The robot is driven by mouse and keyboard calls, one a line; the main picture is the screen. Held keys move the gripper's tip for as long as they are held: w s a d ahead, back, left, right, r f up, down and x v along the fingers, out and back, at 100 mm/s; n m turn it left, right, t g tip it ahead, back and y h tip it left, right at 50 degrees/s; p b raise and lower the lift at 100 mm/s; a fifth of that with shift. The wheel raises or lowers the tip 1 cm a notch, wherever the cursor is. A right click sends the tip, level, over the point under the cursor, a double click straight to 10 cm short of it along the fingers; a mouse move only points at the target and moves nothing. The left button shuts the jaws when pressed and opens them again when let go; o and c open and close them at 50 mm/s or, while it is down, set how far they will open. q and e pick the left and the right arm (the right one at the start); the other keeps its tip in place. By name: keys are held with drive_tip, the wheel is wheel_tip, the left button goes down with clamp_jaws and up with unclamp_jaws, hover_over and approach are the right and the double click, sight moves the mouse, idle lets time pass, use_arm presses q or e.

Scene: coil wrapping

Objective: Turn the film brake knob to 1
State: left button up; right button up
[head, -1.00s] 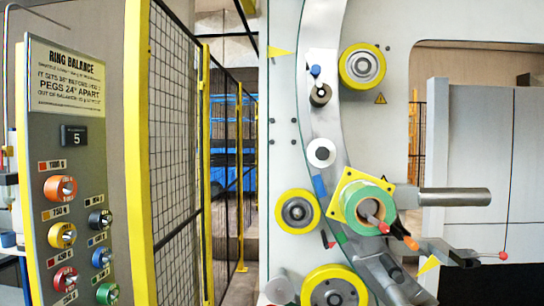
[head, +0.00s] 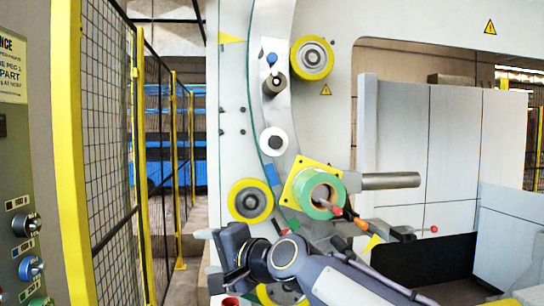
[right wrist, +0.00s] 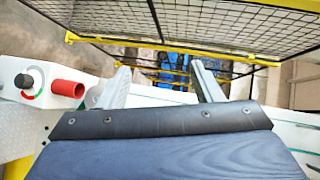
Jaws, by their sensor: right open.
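A small dark knob (right wrist: 25,80) with a red and green arc around it sits on a white panel at the left of the right wrist view. I take it for the film brake knob; no numbers on its scale are readable. My right gripper (right wrist: 162,78) is open and empty, its two pale fingers spread, with the knob off to their left and apart from them. In the head view my right gripper (head: 207,256) is at the lower middle, in front of the machine. The knob cannot be made out there. My left gripper is not in view.
A red cylinder (right wrist: 67,88) sticks out beside the knob. A green film roll (head: 320,190) sits on the ring, with yellow rollers (head: 250,200) nearby. A yellow-framed mesh fence (head: 105,150) and a knob panel (head: 18,190) stand at the left.

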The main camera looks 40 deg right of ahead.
drive_tip(key=w+d+r+m+t+h, duration=0.2)
drive_tip(key=w+d+r+m+t, duration=0.2)
drive_tip(key=w+d+r+m, duration=0.5)
drive_tip(key=m+t+h, duration=0.1)
drive_tip(key=m+h, duration=0.9)
drive_tip(key=m, duration=0.5)
approach(276, 143)
drive_tip(key=w, duration=0.2)
drive_tip(key=shift+m, duration=0.3)
drive_tip(key=p+x, duration=0.1)
drive_tip(key=x, duration=0.1)
drive_tip(key=p+x, duration=0.2)
drive_tip(key=r+p+x, duration=0.1)
drive_tip(key=p+x, duration=0.1)
drive_tip(key=shift+s+d, duration=0.25)
drive_tip(key=shift+d, duration=0.05)
drive_tip(key=shift+w+d+r+p, duration=0.15)
drive_tip(key=shift+w+d+p, duration=0.15)
drive_tip(key=shift+w+p, duration=0.3)
drive_tip(key=shift+w, duration=0.15)
